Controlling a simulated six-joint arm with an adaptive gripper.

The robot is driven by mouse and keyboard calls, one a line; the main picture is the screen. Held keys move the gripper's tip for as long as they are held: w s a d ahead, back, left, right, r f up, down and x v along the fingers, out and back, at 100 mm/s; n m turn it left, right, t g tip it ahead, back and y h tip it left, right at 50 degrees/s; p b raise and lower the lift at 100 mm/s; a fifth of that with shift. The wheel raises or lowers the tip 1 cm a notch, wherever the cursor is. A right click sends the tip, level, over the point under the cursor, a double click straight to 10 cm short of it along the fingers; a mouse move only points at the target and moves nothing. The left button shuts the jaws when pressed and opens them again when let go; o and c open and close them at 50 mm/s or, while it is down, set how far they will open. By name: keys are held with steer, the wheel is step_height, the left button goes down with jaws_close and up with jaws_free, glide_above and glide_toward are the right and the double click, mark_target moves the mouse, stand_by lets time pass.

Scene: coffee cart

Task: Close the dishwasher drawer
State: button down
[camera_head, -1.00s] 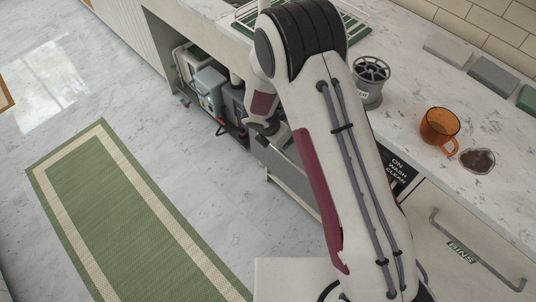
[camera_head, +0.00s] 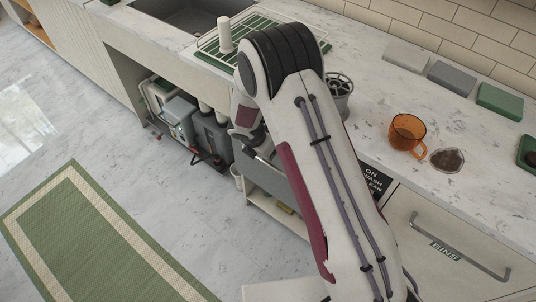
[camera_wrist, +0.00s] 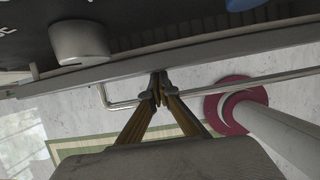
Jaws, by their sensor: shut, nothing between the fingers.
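The dishwasher drawer (camera_head: 278,172) shows as a grey panel left of my arm in the head view, standing out under the counter; my arm hides much of it. In the wrist view the drawer's grey rim (camera_wrist: 215,52) crosses the picture, with a thin handle bar (camera_wrist: 120,105) along its outer side. Inside on the dark rack are a white cup-like item (camera_wrist: 80,42) and part of a blue item (camera_wrist: 243,4). My gripper (camera_wrist: 158,82) is shut and empty, its tips at the rim and bar; contact is unclear. My gripper is mostly hidden in the head view.
The counter holds an orange glass mug (camera_head: 407,133), a dark-filled dish (camera_head: 447,160) and a metal container (camera_head: 340,95). An ON/WASH/CLEAN panel (camera_head: 373,182) sits right of my arm. Open floor and a green rug (camera_head: 85,240) lie left.

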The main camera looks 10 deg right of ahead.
steer(key=shift+r, duration=0.1)
steer(key=v, duration=0.9)
steer(key=shift+r, duration=0.4)
steer(key=shift+s+a, duration=0.1)
steer(key=shift+a, duration=0.05)
